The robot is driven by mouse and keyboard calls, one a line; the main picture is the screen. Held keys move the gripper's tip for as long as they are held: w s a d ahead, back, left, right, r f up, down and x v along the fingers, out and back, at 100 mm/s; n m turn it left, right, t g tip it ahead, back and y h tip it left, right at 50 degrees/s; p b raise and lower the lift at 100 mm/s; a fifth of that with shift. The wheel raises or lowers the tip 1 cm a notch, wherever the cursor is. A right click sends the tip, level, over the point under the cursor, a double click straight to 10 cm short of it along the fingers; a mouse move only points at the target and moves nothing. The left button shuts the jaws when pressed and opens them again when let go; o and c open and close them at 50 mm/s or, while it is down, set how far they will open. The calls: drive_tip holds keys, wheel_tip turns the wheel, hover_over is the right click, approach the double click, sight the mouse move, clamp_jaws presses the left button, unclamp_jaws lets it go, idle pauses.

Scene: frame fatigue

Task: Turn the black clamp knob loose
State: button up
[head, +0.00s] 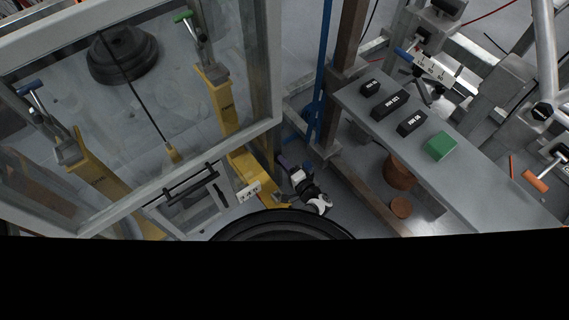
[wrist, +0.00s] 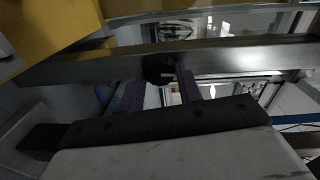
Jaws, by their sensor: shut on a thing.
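The black clamp knob (wrist: 157,69) is a dark round shape in the wrist view, in front of a grey metal bar (wrist: 80,66). My gripper (wrist: 164,76) has its two purple fingers on either side of the knob and is shut on it. In the head view my gripper (head: 283,160) is low in the middle, beside the lower right corner of the framed clear panel. The knob cannot be made out there.
The clear panel's grey frame (head: 215,150) and yellow brackets (head: 219,100) lie left of my gripper. A brown post (head: 347,40) and a blue upright (head: 322,70) stand close right. A grey shelf (head: 480,185) holds black blocks and a green block (head: 440,146).

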drive_tip(key=shift+n, duration=0.5)
drive_tip(key=o, duration=1)
drive_tip(key=shift+d, duration=0.1)
